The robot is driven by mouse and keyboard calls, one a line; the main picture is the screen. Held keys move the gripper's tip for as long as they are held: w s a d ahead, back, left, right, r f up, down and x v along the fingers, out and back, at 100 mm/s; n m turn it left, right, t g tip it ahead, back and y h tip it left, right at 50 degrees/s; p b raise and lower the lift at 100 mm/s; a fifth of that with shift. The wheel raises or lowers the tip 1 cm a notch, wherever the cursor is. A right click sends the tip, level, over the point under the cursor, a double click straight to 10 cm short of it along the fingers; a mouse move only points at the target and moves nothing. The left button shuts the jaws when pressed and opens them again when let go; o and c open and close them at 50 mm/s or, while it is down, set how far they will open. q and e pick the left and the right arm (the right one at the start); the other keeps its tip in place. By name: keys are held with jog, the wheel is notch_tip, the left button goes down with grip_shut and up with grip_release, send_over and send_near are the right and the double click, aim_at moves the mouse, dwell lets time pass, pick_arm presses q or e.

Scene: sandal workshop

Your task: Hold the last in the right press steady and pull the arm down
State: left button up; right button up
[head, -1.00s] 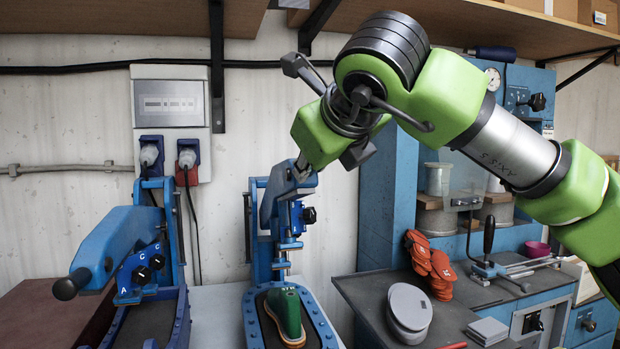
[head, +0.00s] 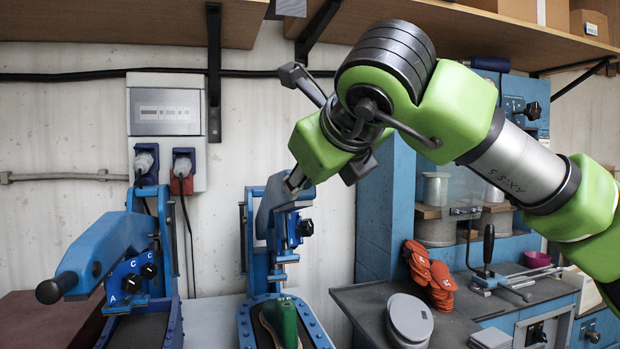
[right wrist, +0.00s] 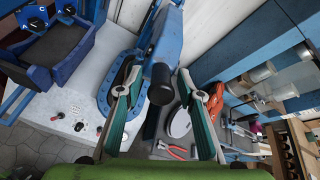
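The last's lower part is cut off by the frame edge. The press arm (head: 276,208) is raised above the last. My right gripper (head: 294,182) is at this arm's near end, partly hidden by my wrist. In the right wrist view, its two teal-edged fingers are spread apart, one on each side of the arm's black handle (right wrist: 161,84). I cannot tell whether either finger touches it. My left gripper is not in view.
A second blue press (head: 120,265) with a black-tipped lever stands on the left. To the right, a dark bench (head: 375,298) carries grey discs (head: 409,318), orange sole pieces (head: 430,275) and a small lever tool (head: 489,270). A wooden shelf (head: 450,22) hangs above.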

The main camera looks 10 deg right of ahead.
jog(key=shift+s+d+r, duration=0.1)
jog(key=shift+s+r, duration=0.2)
jog(key=shift+s, duration=0.1)
jog(key=v, duration=1.1)
jog(key=shift+f, duration=0.15)
